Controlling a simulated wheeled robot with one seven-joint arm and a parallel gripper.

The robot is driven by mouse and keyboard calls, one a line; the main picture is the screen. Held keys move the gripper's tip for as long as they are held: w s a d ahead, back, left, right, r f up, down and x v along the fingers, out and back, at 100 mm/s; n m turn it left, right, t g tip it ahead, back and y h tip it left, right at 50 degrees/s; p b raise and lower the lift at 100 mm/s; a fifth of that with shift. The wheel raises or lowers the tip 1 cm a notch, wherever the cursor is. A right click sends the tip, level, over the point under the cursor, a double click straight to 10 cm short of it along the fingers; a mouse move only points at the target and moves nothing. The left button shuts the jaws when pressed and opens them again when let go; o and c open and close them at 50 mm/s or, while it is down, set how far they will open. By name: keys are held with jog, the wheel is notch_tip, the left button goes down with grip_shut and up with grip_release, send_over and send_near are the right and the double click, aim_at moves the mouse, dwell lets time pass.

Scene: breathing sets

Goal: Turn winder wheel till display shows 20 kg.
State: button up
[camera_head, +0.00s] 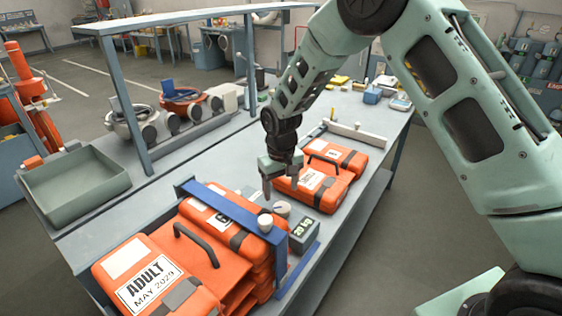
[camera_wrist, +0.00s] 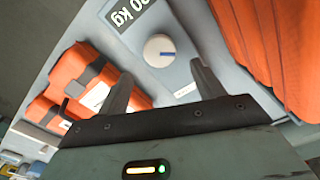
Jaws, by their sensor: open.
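A grey winder unit stands on the bench, with a dark display (camera_head: 302,228) that reads 20 kg in the head view. In the wrist view the display (camera_wrist: 127,14) is cut by the top edge, and its first digit is only partly visible. The white round wheel (camera_head: 282,209) sits on top of the unit; in the wrist view the wheel (camera_wrist: 159,48) shows a blue mark across it. My gripper (camera_head: 282,184) is open and empty, above and behind the wheel in the head view. In the wrist view the wheel lies beyond the fingertips (camera_wrist: 160,76), apart from them.
A blue frame (camera_head: 235,207) with another pale knob (camera_head: 265,222) spans the orange ADULT cases (camera_head: 155,272) beside the unit. More orange cases (camera_head: 311,184) lie behind it. An empty green-grey tray (camera_head: 82,190) is at left.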

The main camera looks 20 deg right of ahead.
aim_at(281, 206)
notch_tip(281, 206, up, 11)
jog(key=b, duration=0.2)
jog(key=shift+r, duration=0.1)
